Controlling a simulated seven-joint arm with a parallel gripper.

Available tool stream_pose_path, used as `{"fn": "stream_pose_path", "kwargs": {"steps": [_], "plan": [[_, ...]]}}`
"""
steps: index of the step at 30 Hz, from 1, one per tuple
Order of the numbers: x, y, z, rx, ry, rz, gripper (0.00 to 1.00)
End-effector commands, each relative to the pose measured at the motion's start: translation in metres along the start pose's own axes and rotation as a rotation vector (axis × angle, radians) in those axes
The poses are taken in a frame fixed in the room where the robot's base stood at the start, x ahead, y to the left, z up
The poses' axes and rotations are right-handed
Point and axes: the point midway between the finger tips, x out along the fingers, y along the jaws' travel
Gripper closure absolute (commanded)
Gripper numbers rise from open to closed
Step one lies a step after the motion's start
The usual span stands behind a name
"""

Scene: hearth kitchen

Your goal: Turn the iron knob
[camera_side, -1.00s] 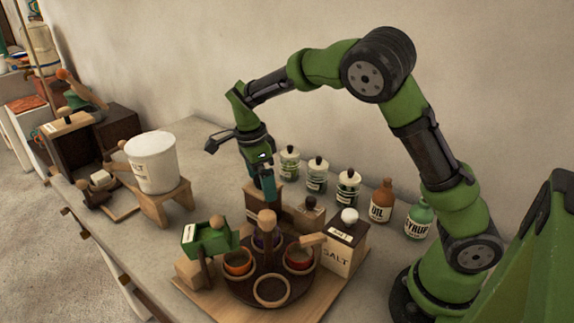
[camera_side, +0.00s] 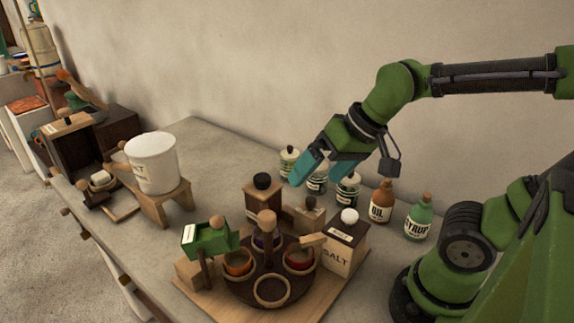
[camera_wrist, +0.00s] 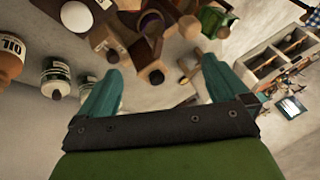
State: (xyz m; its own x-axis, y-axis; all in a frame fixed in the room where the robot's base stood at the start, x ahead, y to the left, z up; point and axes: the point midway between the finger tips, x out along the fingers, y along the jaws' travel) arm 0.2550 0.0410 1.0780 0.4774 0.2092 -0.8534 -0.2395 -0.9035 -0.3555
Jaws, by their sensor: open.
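In the side view, a brown wooden box has a round black knob (camera_side: 262,181) on top, the likely iron knob. It stands behind the round spice rack, upright. The dark knob (camera_wrist: 157,77) also shows in the wrist view, on the end of a brown box between the two fingers. My gripper (camera_side: 324,170) is open and empty, its teal fingers apart. It hangs up and to the right of the knob in the side view, over the row of jars, not touching the knob. Both fingers of my gripper (camera_wrist: 163,72) show in the wrist view.
The round spice rack (camera_side: 270,300) has a wooden post. A salt box with a white knob (camera_side: 349,215) and a smaller dark-knobbed box (camera_side: 309,216) stand close by. Oil (camera_side: 381,203) and syrup (camera_side: 419,218) bottles stand right. A white bucket (camera_side: 153,165) stands left.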

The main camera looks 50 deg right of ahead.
Motion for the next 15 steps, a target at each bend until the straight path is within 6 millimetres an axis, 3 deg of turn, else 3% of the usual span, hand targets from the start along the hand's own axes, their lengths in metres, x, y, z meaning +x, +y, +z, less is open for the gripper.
{"fn": "stream_pose_path", "kwargs": {"steps": [5, 10, 11, 15], "plan": [[-0.018, 0.005, 0.011, -0.021, 0.098, -0.003, 0.0], [-0.016, 0.008, 0.008, -0.004, 0.093, 0.011, 0.26], [-0.013, 0.008, 0.005, -0.002, 0.081, 0.015, 0.31], [-0.004, -0.002, -0.028, -0.034, 0.012, 0.057, 0.31]]}}
